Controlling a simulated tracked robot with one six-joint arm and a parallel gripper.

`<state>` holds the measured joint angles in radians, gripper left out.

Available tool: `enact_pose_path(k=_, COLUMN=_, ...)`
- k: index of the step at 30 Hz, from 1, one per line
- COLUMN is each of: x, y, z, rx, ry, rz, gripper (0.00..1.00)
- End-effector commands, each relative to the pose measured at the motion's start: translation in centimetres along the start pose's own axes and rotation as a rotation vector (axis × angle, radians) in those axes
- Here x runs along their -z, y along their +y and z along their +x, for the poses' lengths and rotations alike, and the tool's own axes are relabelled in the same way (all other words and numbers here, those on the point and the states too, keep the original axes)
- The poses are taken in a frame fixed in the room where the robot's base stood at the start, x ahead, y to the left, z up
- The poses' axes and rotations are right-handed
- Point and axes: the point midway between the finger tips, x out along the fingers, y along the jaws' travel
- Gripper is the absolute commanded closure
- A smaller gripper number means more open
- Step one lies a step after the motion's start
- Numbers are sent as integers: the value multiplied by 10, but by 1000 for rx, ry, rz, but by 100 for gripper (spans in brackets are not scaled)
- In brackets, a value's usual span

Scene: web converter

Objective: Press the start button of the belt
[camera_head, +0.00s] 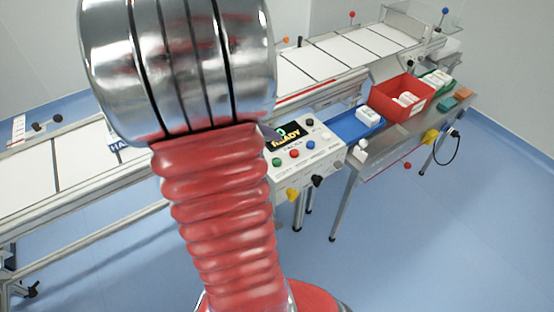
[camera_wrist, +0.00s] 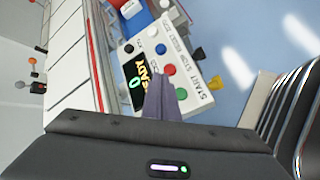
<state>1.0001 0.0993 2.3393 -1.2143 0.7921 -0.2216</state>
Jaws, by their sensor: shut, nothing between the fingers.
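The control panel (camera_head: 318,153) stands beside the belt and shows a lit display (camera_head: 285,137) reading READY. Its green button (camera_head: 277,161) sits at the left of a row with a red button (camera_head: 294,154) and a blue button (camera_head: 311,144). In the wrist view the green button (camera_wrist: 181,94) lines up with the printed word START on the panel (camera_wrist: 208,85). My gripper (camera_wrist: 160,78) is shut and empty, its tips appearing over the panel between display and green button. I cannot tell whether it touches.
The conveyor belt (camera_head: 340,48) runs behind the panel. A blue tray (camera_head: 350,128) and a red bin (camera_head: 385,108) with white items stand to the panel's right. Yellow (camera_head: 292,194) and black knobs stick out from the panel's front. The blue floor in front is clear.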

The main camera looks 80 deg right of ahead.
Motion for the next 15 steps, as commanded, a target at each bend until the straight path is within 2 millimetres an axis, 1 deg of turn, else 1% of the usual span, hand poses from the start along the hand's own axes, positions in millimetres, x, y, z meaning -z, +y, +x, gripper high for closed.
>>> enact_pose_path(k=15, x=28, y=-28, z=38, rx=2, ry=0, rz=-2, gripper=100)
